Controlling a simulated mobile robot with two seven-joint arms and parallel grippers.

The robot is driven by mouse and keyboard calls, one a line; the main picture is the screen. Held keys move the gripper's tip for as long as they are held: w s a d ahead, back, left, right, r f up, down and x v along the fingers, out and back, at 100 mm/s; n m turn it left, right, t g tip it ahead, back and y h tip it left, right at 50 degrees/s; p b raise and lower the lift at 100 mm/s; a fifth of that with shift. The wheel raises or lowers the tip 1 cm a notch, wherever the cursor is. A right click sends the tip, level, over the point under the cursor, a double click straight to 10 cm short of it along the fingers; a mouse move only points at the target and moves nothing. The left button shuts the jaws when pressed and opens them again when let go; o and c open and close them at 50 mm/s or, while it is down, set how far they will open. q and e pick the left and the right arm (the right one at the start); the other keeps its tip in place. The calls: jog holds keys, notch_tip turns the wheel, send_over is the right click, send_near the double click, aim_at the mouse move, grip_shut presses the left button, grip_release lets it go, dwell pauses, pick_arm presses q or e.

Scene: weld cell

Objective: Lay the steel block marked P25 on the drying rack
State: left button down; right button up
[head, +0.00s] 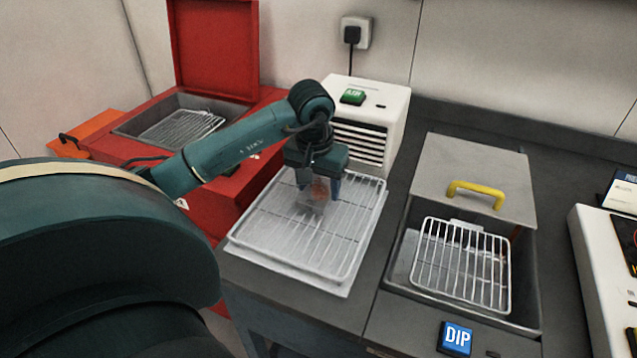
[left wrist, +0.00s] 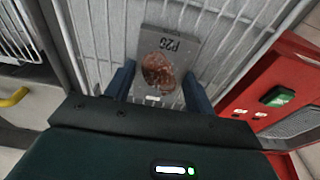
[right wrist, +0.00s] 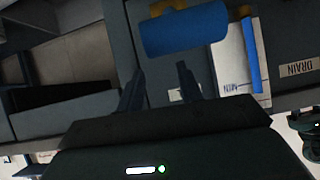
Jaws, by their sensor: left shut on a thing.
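The grey steel block (left wrist: 178,46) reads P25, upside down in the left wrist view, and has a rusty brown patch on its face. My left gripper (head: 320,190) is shut on it, one finger on each side; its fingers also show in the left wrist view (left wrist: 160,88). The block (head: 313,196) is over the back part of the white wire drying rack (head: 270,238). I cannot tell whether it touches the wires. My right gripper (right wrist: 160,85) shows only in the right wrist view, fingers apart with nothing between them.
A white vented unit (head: 385,103) stands behind the rack. A red open-lidded tank (head: 215,200) is at left. A dip tank (head: 395,270) with a wire basket and a yellow-handled lid (head: 450,165) is at right. A blue cylinder (right wrist: 185,30) lies beyond my right gripper.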

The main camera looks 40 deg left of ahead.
aim_at(315, 197)
pick_arm(q)
jog(key=shift+f, duration=0.1)
jog(key=c, duration=0.5)
grip_release()
jog(key=shift+r, duration=0.2)
jog(key=r, duration=0.4)
jog(key=s+r, duration=0.1)
jog(key=r, duration=0.6)
jog(key=shift+s+d+r, duration=0.3)
jog(key=shift+s+r, duration=0.05)
jog(key=shift+r, duration=0.05)
